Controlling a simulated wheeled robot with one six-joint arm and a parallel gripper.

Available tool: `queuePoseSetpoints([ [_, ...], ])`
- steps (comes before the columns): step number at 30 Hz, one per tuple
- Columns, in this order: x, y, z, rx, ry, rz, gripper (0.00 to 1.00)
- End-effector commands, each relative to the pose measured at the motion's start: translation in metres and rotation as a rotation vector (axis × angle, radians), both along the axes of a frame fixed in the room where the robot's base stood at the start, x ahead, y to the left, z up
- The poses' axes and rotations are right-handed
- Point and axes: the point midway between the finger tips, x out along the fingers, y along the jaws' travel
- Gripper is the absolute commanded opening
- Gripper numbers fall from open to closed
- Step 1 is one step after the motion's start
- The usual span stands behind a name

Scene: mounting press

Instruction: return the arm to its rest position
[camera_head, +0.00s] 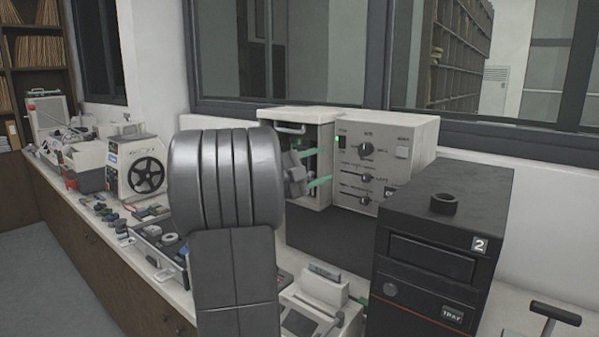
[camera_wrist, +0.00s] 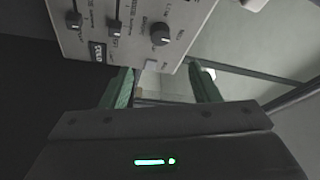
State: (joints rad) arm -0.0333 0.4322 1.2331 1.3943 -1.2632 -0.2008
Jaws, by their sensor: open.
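My gripper (camera_head: 320,167) shows in the head view in front of the white mounting press (camera_head: 412,148), beside its control panel. Its green fingers point to the right, and my arm hides part of the scene to the left. In the wrist view my gripper (camera_wrist: 160,80) has its two green fingers well apart, with nothing held between them. The press panel (camera_wrist: 135,25) shows upside down above the fingers, with a black knob and sliders. I cannot tell the exact gap between fingers and panel.
A black unit marked 2 (camera_head: 440,255) stands at the right front. A small white device (camera_head: 318,300) sits on the counter before the press. A reel machine (camera_head: 138,170) and small parts (camera_head: 112,213) line the counter at left. Windows are behind; open floor (camera_head: 50,285) is at left.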

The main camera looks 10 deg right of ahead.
Motion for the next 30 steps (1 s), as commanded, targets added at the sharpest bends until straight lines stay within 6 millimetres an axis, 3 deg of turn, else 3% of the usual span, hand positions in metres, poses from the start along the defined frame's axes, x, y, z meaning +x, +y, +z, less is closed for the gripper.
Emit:
queuePoseSetpoints([
  [5,0.007,-0.021,0.004,-0.001,0.000,-0.004,0.56],
  [19,0.038,-0.103,0.017,0.000,0.000,-0.003,0.56],
  [24,0.045,-0.121,0.019,-0.001,0.000,-0.002,0.56],
  [30,0.047,-0.126,0.019,-0.008,0.009,0.001,0.56],
])
